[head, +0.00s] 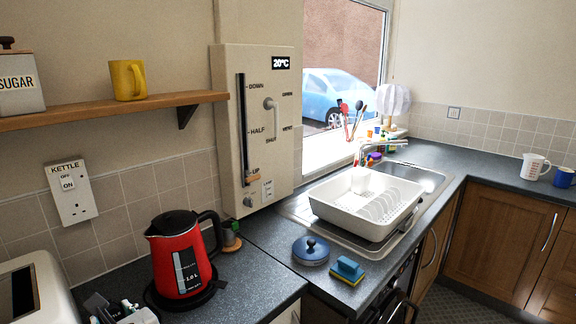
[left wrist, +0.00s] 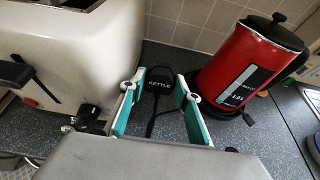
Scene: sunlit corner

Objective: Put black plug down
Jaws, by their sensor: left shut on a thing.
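The black plug (left wrist: 160,78), labelled KETTLE, sits between the fingers of my left gripper (left wrist: 161,88), with its black cord trailing below. The gripper is shut on it. In the head view the left gripper (head: 122,312) shows at the bottom left edge, over the counter between toaster and kettle. Whether the plug touches the counter I cannot tell. The red kettle (head: 181,258) stands upright on its black base, right of the gripper; it also shows in the left wrist view (left wrist: 240,68). My right gripper is not in view.
A cream toaster (head: 42,285) stands left of the gripper. A wall socket (head: 72,200) labelled KETTLE is above. A blue-lidded pot (head: 311,250), a sponge (head: 347,270) and a white dish rack (head: 350,222) are further right.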

